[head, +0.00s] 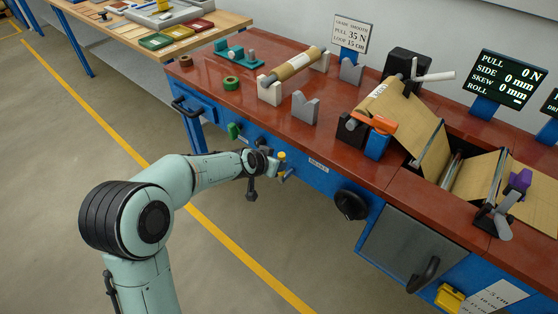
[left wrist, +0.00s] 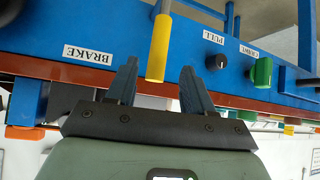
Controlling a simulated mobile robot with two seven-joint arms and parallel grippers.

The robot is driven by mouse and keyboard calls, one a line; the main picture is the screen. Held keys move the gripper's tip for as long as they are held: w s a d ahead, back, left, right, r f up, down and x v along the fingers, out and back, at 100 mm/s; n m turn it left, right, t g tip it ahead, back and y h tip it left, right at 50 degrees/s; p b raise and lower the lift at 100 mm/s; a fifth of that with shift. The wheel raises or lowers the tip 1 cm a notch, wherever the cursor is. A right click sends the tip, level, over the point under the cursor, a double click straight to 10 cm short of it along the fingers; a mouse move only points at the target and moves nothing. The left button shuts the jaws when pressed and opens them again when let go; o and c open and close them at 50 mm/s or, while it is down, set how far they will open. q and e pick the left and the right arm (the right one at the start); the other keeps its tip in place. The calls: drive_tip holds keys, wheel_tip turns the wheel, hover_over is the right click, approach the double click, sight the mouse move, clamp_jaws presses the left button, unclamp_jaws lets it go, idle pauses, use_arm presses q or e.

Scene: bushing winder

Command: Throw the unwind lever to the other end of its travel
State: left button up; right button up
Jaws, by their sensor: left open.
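A lever with a yellow grip (head: 282,157) stands at the blue front face of the winder. In the left wrist view its yellow grip (left wrist: 158,50) lies between my fingers, on a thin grey stem, near a plate reading BRAKE (left wrist: 89,55); the picture is upside down. No plate reading "unwind" is legible. My left gripper (head: 274,164) is open, its two dark fingers (left wrist: 158,75) on either side of the grip, with a gap on both sides. I cannot tell whether they touch it. My right gripper is in no view.
A black knob (left wrist: 215,62) marked PULL and a green knob (left wrist: 262,71) sit on the same blue face. A black handwheel (head: 350,204) is to the right. The red tabletop (head: 222,98) overhangs this face. The floor in front is clear.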

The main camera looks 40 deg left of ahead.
use_arm(q)
drive_tip(key=p+v, duration=0.2)
drive_tip(key=v, duration=0.4)
drive_tip(key=shift+s+r, duration=0.25)
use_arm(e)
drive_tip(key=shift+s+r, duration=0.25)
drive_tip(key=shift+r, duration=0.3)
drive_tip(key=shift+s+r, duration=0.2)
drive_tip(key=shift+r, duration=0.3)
